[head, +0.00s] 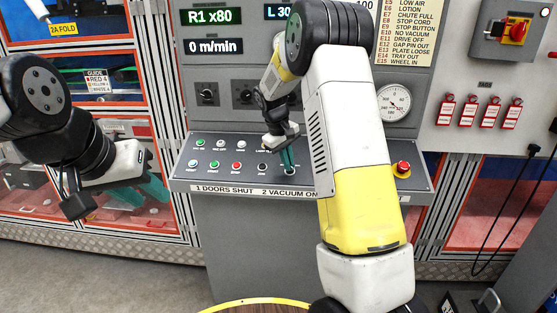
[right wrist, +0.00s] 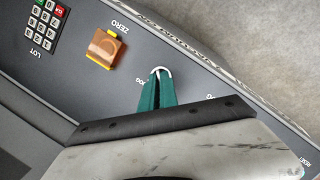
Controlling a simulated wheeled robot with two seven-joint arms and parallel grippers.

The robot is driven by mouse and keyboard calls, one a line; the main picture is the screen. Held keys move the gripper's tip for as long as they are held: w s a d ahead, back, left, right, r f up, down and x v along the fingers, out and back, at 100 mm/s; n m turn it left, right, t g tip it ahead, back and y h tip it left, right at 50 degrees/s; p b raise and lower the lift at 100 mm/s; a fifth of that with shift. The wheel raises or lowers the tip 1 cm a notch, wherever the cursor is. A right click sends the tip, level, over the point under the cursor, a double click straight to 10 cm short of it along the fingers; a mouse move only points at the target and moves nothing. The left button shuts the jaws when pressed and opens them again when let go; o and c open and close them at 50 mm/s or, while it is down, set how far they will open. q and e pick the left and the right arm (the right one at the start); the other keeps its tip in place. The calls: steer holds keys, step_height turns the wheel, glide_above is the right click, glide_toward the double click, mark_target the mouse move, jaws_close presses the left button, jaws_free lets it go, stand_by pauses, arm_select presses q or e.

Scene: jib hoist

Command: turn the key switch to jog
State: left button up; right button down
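The key switch shows in the right wrist view as a chrome ring (right wrist: 161,70) on the sloping grey control panel (head: 236,183). A label reading JOG is beside it on the left. My right gripper (right wrist: 158,88) has its teal fingertips close together at the ring, and they appear shut on the key, which they hide. The key's angle cannot be seen. In the head view the right gripper (head: 288,163) points down at the panel's front row. My left gripper (head: 150,190) is away at the left, seen side-on, and shows nothing held.
An orange covered button (right wrist: 104,48) and a keypad (right wrist: 45,22) lie left of the ring in the right wrist view. A red emergency stop (head: 403,167) is at the panel's right end. Guard doors (head: 105,120) stand left, near my left arm.

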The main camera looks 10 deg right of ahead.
steer(key=shift+m, duration=0.4)
steer(key=m, duration=0.1)
steer(key=m+y, duration=0.1)
steer(key=m, duration=0.1)
steer(key=shift+w+d+r+m, duration=0.1)
steer(key=shift+d+m, duration=0.1)
steer(key=shift+m, duration=0.1)
steer(key=m, duration=0.2)
steer(key=m+y, duration=0.1)
steer(key=m, duration=0.1)
steer(key=shift+d+y, duration=0.15)
steer(key=shift+y, duration=0.15)
steer(key=m+y, duration=0.1)
steer(key=m, duration=0.3)
steer(key=shift+d, duration=0.1)
steer(key=m, duration=0.2)
steer(key=m+t, duration=0.1)
steer(key=m, duration=0.1)
steer(key=shift+s+d+y, duration=0.1)
steer(key=shift+s+y, duration=0.1)
steer(key=shift+y, duration=0.2)
steer(key=shift+m+t, duration=0.3)
steer(key=shift+m, duration=0.2)
steer(key=c, duration=1.6)
jaws_free()
